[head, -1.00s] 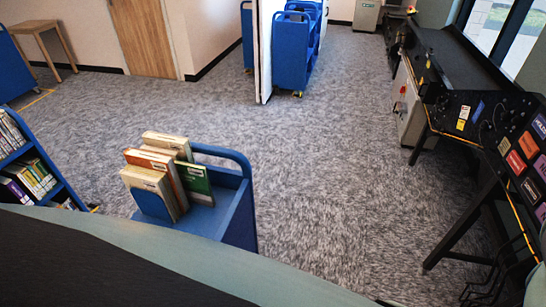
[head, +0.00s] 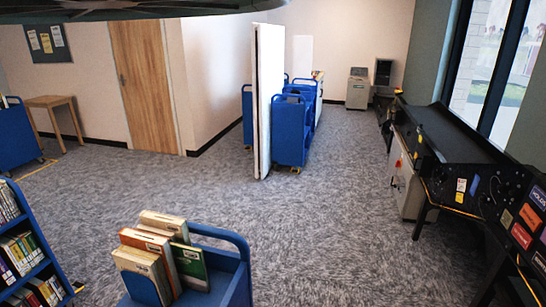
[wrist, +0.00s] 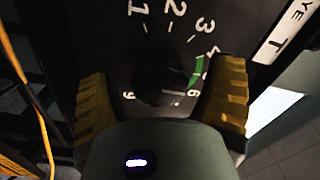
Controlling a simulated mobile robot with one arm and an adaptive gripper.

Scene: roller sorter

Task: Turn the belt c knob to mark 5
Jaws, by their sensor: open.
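In the wrist view, a round dark knob (wrist: 158,84) sits on a black panel with white numerals around it. The figures 1, 2, 3 and 4 run along the top and right, and a 6 shows at the lower right. A green arc (wrist: 197,71) lies between the 4 and the 6; a 5 is not clearly readable there. A short white line shows at the knob's lower right, towards the 6; I cannot tell if it is the pointer. My gripper (wrist: 160,82) is open, its yellow-padded fingers on either side of the knob, with no clear contact.
The black sorter (head: 455,150) runs along the window wall on the right. A blue cart with books (head: 212,262) stands in front, a blue shelf (head: 38,235) at left. A white partition (head: 264,100) and blue trolleys (head: 292,130) stand behind. The carpet between is open.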

